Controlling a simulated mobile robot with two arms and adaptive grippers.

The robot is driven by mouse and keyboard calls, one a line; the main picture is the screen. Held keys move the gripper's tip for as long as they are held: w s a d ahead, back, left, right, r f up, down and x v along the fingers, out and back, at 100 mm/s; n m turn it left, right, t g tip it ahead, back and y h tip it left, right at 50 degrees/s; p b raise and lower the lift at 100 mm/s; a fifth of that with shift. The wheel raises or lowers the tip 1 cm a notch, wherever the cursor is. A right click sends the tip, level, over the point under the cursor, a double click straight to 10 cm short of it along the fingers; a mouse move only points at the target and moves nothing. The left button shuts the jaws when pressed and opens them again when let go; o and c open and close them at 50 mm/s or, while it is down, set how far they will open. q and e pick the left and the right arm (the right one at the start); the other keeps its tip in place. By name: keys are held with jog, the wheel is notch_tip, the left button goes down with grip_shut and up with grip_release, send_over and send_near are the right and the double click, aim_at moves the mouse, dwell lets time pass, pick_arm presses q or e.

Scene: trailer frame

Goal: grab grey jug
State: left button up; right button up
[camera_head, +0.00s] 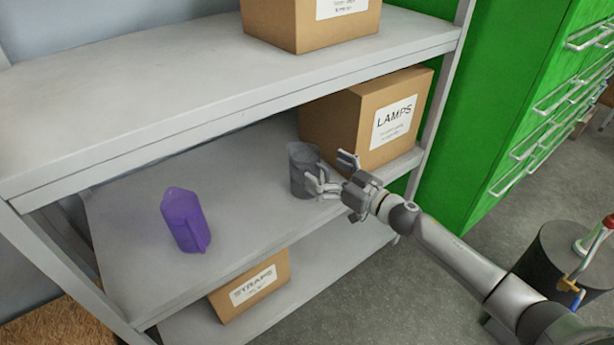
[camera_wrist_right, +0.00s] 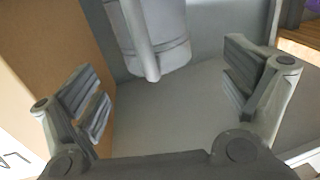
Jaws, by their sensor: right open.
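The grey jug (camera_head: 302,168) stands upright on the middle shelf (camera_head: 137,240), left of the LAMPS box. My right gripper (camera_head: 329,171) is at its right side, with its fingers spread and nothing between them; one finger overlaps the jug in the head view. In the right wrist view the jug (camera_wrist_right: 152,40) and its vertical handle lie ahead, beyond the open fingers of the right gripper (camera_wrist_right: 165,95). The jug's top is cut off there. My left gripper is not in view.
The LAMPS box (camera_head: 345,125) stands close on the jug's right and lines the left side of the wrist view. A STRAPS box (camera_head: 250,287) sits below. Green drawers (camera_head: 490,110) stand right.

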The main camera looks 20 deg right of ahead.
aim_at(317, 162)
jog(key=shift+w+a+r, duration=0.1)
jog(key=shift+w+a, duration=0.15)
jog(key=shift+w, duration=0.25)
jog(key=shift+b+x, duration=0.45)
jog(key=shift+x, duration=0.65)
jog(key=shift+w+a+r, duration=0.1)
jog(key=shift+w+a, duration=0.15)
jog(key=shift+w, duration=0.6)
jog(key=shift+w+a, duration=0.1)
jog(key=shift+w, duration=0.05)
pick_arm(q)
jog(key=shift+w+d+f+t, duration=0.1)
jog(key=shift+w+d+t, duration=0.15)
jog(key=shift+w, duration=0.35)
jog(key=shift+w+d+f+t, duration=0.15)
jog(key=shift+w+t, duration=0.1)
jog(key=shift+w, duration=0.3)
pick_arm(e)
jog(key=shift+c, duration=0.3)
jog(key=c, duration=1.3)
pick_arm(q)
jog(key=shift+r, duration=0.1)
pick_arm(e)
jog(key=shift+r, duration=0.1)
jog(key=shift+c, duration=0.2)
